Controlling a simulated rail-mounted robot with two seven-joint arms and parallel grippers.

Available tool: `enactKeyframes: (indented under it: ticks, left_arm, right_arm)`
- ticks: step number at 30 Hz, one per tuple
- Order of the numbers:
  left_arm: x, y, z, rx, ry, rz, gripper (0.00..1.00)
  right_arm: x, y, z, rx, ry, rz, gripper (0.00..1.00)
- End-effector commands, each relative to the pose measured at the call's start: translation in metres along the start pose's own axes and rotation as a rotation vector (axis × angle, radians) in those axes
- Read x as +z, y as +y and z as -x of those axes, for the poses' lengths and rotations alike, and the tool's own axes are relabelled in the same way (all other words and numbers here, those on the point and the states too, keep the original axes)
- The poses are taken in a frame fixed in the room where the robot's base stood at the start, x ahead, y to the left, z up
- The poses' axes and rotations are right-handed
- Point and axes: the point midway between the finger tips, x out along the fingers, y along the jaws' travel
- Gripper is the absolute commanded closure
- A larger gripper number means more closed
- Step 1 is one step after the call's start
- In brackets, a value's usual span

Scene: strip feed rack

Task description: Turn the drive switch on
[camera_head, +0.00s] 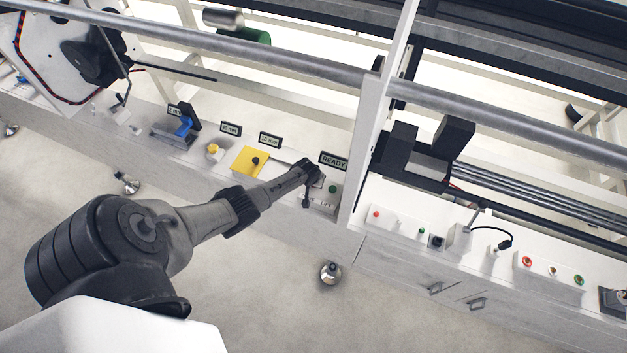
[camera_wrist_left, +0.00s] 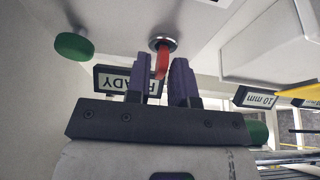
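A red switch lever (camera_wrist_left: 163,62) on a round metal collar shows in the left wrist view, beside a green round button (camera_wrist_left: 73,47). I take this lever for the drive switch. My left gripper (camera_wrist_left: 160,80) is open, its two dark fingers apart with the lever in line with the gap between them. Whether a finger touches the lever, I cannot tell. In the head view my left gripper (camera_head: 310,185) is at the panel just below the READY display (camera_head: 334,160) and hides the lever. My right gripper is in neither view.
The READY display stands close behind the fingers in the left wrist view (camera_wrist_left: 112,82). A white upright post (camera_head: 366,150) is just right of the gripper. Rails run overhead.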

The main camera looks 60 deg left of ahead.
Motion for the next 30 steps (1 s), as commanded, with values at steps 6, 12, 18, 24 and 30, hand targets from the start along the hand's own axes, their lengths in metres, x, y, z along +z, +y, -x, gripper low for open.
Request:
enactKeyframes:
  ticks: [6,12,18,24,30]
  left_arm:
    - [0.000,0.000,0.000,0.000,0.000,-0.001,0.66]
    - [0.000,0.000,0.003,0.000,0.000,-0.001,0.66]
    - [-0.002,-0.001,0.024,0.001,0.001,-0.002,0.66]
    - [-0.001,-0.001,0.060,0.000,0.001,-0.003,0.66]
    - [-0.001,-0.001,0.092,0.001,0.002,-0.002,0.66]
  right_arm:
    - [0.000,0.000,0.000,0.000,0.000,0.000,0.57]
    - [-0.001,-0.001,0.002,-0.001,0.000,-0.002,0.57]
    - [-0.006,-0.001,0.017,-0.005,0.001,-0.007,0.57]
    - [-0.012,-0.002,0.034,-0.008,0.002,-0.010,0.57]
    - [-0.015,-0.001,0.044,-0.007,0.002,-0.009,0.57]
